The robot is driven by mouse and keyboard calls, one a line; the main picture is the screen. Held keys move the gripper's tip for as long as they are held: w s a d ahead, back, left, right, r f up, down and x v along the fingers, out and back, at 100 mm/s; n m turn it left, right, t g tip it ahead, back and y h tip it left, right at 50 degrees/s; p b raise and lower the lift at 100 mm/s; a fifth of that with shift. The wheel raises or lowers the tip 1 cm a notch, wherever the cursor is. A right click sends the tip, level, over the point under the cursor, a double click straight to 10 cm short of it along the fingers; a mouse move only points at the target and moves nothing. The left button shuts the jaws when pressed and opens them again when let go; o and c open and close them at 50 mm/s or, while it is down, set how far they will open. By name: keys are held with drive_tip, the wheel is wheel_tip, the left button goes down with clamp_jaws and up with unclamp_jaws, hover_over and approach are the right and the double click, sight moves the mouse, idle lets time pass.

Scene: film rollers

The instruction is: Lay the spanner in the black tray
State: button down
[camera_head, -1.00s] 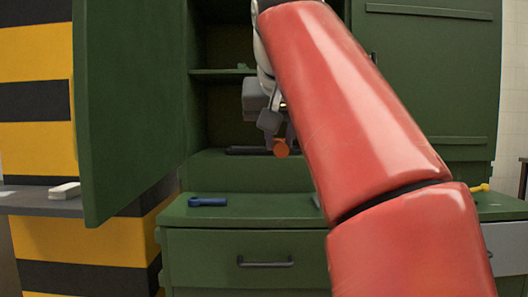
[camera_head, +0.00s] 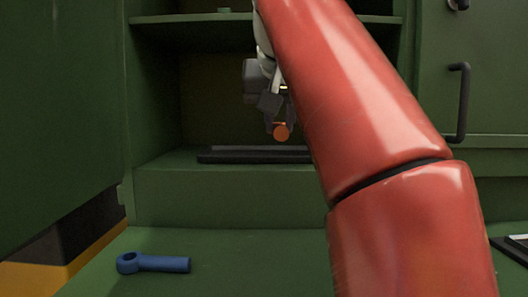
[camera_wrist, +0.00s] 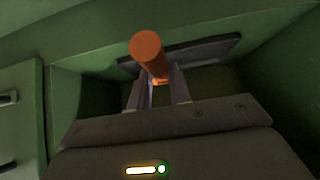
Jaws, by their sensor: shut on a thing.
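My gripper (camera_head: 279,118) is shut on an orange round-ended bar (camera_head: 281,132) inside the green cabinet. The bar also shows in the wrist view (camera_wrist: 148,48), end towards the camera; its far part is hidden, so I cannot tell its full shape. The black tray (camera_head: 225,157) lies on the cabinet floor, partly hidden by my arm. It shows as a dark slab behind the bar in the wrist view (camera_wrist: 215,52). The bar appears above the tray, apart from it. A blue ring-ended spanner-like tool (camera_head: 160,263) lies on the green counter.
A green shelf (camera_head: 190,19) crosses the cabinet above my gripper. An open green door (camera_head: 60,120) stands at the left. A closed door with a dark handle (camera_head: 461,102) is at the right. The counter around the blue tool is clear.

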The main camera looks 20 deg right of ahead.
drive_tip(key=shift+w+d+f+p, duration=0.4)
drive_tip(key=shift+w+d+p, duration=0.8)
drive_tip(key=shift+w, duration=1.8)
drive_tip(key=shift+w+d+f+p, duration=0.4)
drive_tip(key=shift+w+d+p, duration=0.8)
drive_tip(key=shift+w, duration=1.8)
drive_tip(key=shift+w+d+f+p, duration=0.4)
drive_tip(key=shift+w+d+p, duration=0.8)
drive_tip(key=shift+w, duration=1.8)
drive_tip(key=shift+d+f, duration=0.2)
drive_tip(key=shift+f, duration=1.7)
drive_tip(key=shift+w+d+f, duration=0.1)
drive_tip(key=shift+w+f, duration=0.15)
drive_tip(key=shift+f, duration=0.15)
drive_tip(key=shift+f+b, duration=0.1)
drive_tip(key=shift+b, duration=0.2)
drive_tip(key=c, duration=1.3)
unclamp_jaws()
